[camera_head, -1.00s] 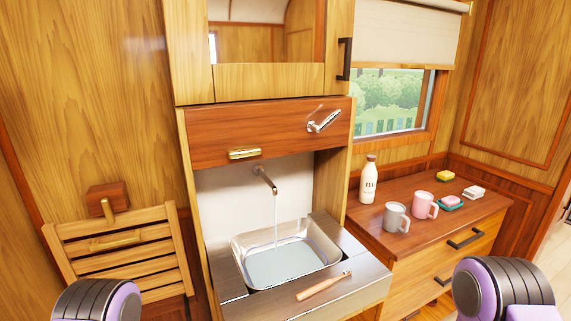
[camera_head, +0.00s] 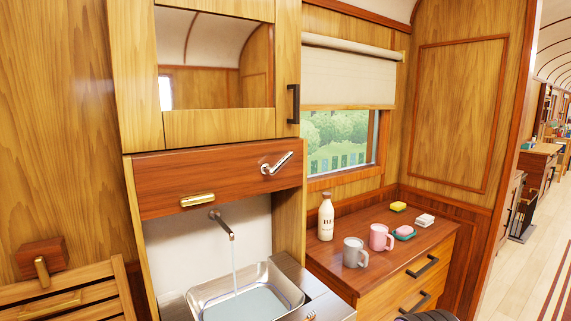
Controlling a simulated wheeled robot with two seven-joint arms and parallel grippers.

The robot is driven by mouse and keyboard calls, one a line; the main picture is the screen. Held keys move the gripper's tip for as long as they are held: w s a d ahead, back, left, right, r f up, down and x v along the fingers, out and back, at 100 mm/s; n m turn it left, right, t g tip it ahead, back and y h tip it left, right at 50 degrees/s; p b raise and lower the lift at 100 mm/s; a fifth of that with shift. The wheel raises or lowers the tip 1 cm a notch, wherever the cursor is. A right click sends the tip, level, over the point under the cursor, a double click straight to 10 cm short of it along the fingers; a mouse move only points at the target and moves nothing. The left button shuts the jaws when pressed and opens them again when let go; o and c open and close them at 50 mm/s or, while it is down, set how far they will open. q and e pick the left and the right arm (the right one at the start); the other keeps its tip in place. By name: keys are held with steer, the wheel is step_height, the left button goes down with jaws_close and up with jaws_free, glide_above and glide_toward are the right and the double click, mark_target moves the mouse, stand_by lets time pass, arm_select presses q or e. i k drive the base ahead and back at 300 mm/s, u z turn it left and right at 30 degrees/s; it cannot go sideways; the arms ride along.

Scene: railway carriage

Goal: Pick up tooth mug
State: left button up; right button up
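Two mugs stand upright on the wooden cabinet top right of the basin: a grey mug (camera_head: 354,253) in front and a pink mug (camera_head: 379,238) just behind it to the right. I cannot tell from the picture which one is the tooth mug. Neither gripper is in view. Only a dark rounded part of my own arm shows at the bottom edge on the right, well apart from the mugs.
A white bottle (camera_head: 326,218), a soap on a teal dish (camera_head: 403,233), a yellow sponge (camera_head: 398,206) and a white block (camera_head: 425,220) share the cabinet top (camera_head: 343,284). Water runs from the tap (camera_head: 222,225) into the metal basin (camera_head: 196,302). Open floor (camera_head: 521,271) lies at right.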

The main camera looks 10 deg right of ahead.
mark_target(379, 234)
steer(key=u, duration=3.4)
steer(key=k, duration=2.45)
steer(key=z, duration=0.9)
